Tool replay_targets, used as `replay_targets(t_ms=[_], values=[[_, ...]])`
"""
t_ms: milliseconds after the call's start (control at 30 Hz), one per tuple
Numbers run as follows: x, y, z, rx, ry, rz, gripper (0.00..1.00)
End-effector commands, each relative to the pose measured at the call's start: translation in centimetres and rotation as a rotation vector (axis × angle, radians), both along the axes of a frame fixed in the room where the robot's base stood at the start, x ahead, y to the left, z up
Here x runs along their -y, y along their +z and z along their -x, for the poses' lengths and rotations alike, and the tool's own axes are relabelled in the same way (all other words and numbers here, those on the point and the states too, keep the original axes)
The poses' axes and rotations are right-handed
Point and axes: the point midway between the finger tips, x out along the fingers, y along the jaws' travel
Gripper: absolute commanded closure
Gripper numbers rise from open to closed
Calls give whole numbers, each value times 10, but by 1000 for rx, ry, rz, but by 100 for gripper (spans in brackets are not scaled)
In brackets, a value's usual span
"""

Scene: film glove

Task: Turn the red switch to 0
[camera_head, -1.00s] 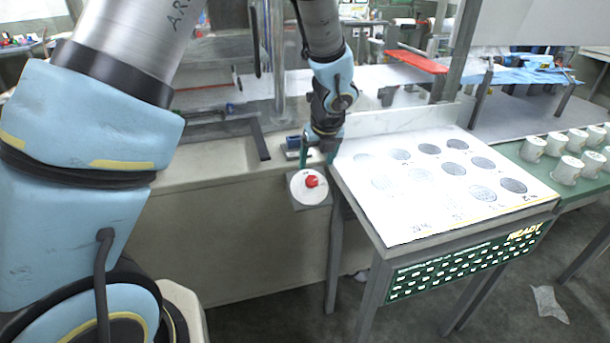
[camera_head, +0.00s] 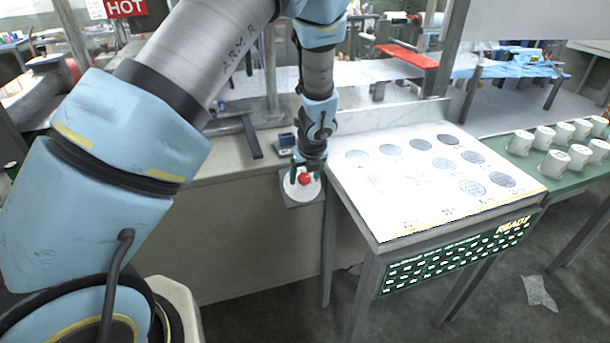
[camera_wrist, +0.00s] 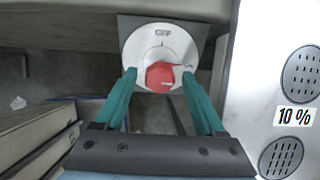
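The red switch (camera_head: 305,179) is a red knob on a round white dial plate (camera_head: 295,193) on the front of the counter. My gripper (camera_head: 305,175) is at the knob in the head view. In the wrist view its two green fingers (camera_wrist: 160,76) are open, one tip on each side of the knob, with gaps between. Which mark the knob points to is hard to tell.
A white sloping board (camera_head: 400,205) with dark and grey discs stands just right of the switch, on a metal-legged table. It also edges the wrist view (camera_wrist: 262,100). White cups (camera_head: 556,162) stand on a green surface further right.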

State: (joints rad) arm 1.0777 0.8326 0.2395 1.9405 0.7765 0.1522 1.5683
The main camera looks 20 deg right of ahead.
Motion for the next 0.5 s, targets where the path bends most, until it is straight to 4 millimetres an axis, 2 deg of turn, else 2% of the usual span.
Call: replay_targets(t_ms=[67, 500], values=[[0, 0, 0, 0, 0, 0, 38], [0, 0, 0, 0, 0, 0, 88]])
